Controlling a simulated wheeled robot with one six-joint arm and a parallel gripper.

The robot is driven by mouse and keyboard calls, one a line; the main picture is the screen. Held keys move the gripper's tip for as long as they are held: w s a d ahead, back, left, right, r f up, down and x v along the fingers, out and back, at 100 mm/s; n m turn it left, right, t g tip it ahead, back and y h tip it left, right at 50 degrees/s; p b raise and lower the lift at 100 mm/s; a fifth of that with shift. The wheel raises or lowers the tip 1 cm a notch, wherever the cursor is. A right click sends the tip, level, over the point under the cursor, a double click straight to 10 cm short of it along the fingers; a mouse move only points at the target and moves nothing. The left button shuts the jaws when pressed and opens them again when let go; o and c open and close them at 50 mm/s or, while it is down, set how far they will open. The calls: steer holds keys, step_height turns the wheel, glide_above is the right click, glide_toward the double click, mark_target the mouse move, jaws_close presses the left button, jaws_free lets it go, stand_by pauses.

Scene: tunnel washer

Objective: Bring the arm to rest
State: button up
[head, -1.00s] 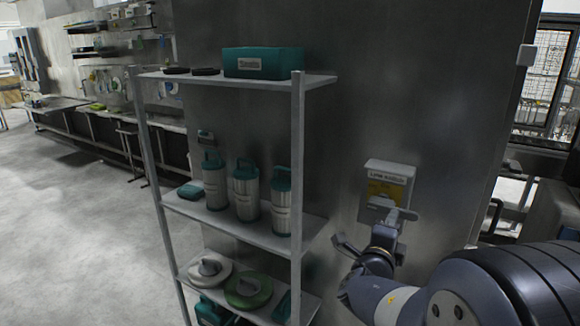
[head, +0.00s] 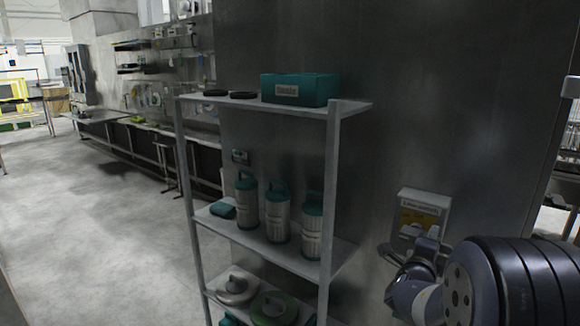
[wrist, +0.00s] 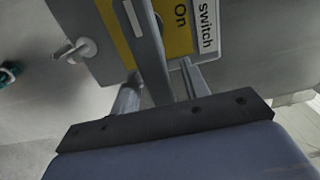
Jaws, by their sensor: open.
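My gripper (head: 410,244) is at the lower right of the head view, open, with nothing seen between its fingers. It is in front of the lower part of a grey switch box (head: 421,197) with a yellow plate, fixed to the dark metal wall. My arm comes in from the right edge and hides part of the wall. In the wrist view, the box's yellow plate (wrist: 178,40) is close, with the words "On" and "switch" readable. A grey knob (wrist: 82,48) sticks out at the box's left. I cannot tell whether a finger touches the box.
A metal shelf rack (head: 189,170) stands left of my arm. It holds a teal box (head: 300,90), several teal-topped canisters (head: 278,215) and round lidded items below. Open grey floor (head: 90,220) lies at the left, with a long workbench (head: 140,125) behind it.

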steer(key=b+v, duration=0.2)
steer(key=v, duration=0.9)
steer(key=p+x, duration=0.1)
steer(key=x, duration=1)
steer(key=shift+w+f+p, duration=0.1)
steer(key=shift+f+p, duration=0.05)
steer(key=shift+p, duration=0.15)
steer(key=shift+a+f+m+b, duration=0.1)
steer(key=shift+f+m+b, duration=0.15)
steer(key=shift+m, duration=0.25)
steer(key=shift+f+m, duration=0.1)
steer(key=shift+m, duration=0.6)
